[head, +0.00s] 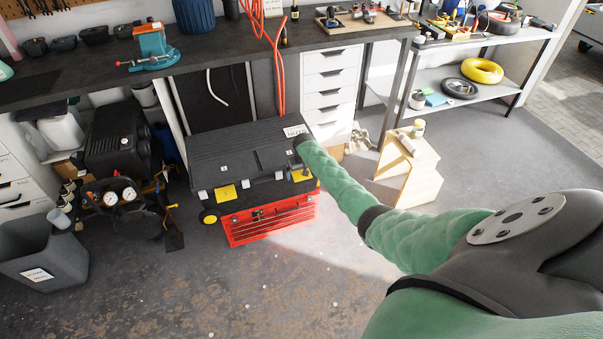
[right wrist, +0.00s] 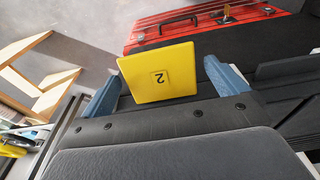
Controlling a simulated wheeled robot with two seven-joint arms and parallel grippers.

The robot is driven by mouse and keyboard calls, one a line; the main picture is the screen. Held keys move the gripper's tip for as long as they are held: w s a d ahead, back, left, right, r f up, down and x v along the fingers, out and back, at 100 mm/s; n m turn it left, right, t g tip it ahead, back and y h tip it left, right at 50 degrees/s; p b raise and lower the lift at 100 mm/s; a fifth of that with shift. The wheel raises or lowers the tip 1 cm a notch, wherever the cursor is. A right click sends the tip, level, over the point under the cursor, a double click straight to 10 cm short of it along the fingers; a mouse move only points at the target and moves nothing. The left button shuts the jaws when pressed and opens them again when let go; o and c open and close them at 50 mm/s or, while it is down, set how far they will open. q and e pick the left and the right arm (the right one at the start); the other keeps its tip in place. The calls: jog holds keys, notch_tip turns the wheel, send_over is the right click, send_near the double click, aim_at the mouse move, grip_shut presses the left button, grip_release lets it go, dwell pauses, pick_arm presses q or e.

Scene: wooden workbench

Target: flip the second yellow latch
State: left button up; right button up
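The black toolbox (head: 235,158) stands on a red tool chest (head: 270,222). Its front carries two yellow latches: one at the left (head: 226,192) and the second at the right (head: 301,175). In the head view my right gripper (head: 300,165) is small and dark at the toolbox's right front. My left gripper is out of view.
A wooden step stool (head: 412,172) stands right of the toolbox. A black compressor (head: 115,150) and a grey bin (head: 45,250) are on the left. The workbench (head: 100,68) runs behind. The floor in front of the red chest is clear.

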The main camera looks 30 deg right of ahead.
jog(key=shift+s+r, duration=0.1)
jog(key=shift+r, duration=0.4)
jog(key=r, duration=0.1)
jog(key=r+b, duration=0.1)
jog(key=r, duration=0.3)
jog(key=shift+s+a+r, duration=0.1)
jog(key=shift+s+r, duration=0.1)
jog(key=shift+s, duration=0.2)
jog(key=shift+s+r, duration=0.1)
jog(key=shift+r, duration=0.2)
jog(key=shift+r+b, duration=0.3)
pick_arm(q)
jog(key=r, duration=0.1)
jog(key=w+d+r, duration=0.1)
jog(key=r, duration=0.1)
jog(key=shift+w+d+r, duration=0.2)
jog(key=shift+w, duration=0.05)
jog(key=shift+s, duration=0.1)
